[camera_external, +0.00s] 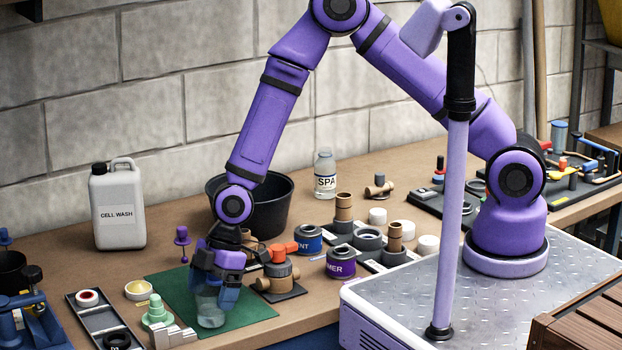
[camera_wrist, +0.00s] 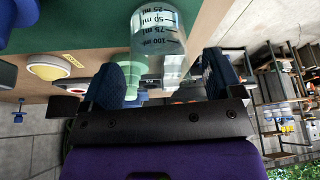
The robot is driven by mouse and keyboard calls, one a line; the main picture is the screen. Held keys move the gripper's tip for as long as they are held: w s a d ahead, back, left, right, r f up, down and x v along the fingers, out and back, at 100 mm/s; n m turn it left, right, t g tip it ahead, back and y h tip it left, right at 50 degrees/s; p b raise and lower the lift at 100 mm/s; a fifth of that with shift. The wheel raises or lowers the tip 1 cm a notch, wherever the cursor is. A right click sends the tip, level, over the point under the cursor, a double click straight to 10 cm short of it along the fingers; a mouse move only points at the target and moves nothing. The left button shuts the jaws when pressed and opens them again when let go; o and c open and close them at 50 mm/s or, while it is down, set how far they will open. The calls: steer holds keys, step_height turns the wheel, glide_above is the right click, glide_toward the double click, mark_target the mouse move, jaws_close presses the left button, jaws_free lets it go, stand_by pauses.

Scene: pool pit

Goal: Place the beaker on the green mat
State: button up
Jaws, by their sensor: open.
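The clear glass beaker (camera_external: 210,311) stands on the green mat (camera_external: 252,308) near the table's front edge. It looks upright. My gripper (camera_external: 214,290) points down over it, and the fingers hide its upper part. In the wrist view the beaker (camera_wrist: 158,40) shows its printed ml marks and lies between the two dark blue fingers of my gripper (camera_wrist: 165,70). The fingers are open; I cannot tell whether either touches the glass. The mat (camera_wrist: 75,32) shows beside the beaker.
A valve with an orange handle (camera_external: 280,255) stands close right of the mat. A black bucket (camera_external: 270,200) and a purple knob (camera_external: 182,238) stand behind.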

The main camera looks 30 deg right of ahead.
steer(key=v, duration=0.9)
steer(key=shift+d+r, duration=0.15)
steer(key=shift+r, duration=0.25)
steer(key=w+d+r+m+t+h, duration=0.1)
steer(key=w+d+r+m+t, duration=0.15)
steer(key=d+r, duration=0.6)
steer(key=w+d+r+m+t+h, duration=0.1)
steer(key=w+d+r+m, duration=0.35)
steer(key=d, duration=0.65)
steer(key=w+d+r+m+t+h, duration=0.1)
steer(key=w+d+r+m, duration=0.2)
steer(key=d+r, duration=0.55)
steer(key=s+d+r+m, duration=0.2)
steer(key=s+d+m, duration=0.1)
steer(key=s+d, duration=0.2)
steer(key=s+d+r+m+t+h, duration=0.1)
steer(key=s+d+r+m, duration=0.2)
steer(key=d, duration=0.7)
steer(key=s+d+r+m, duration=0.2)
steer(key=s+d+m, duration=0.2)
steer(key=s+d, duration=0.4)
steer(key=shift+r+m+t, duration=0.3)
steer(key=shift+t, duration=0.05)
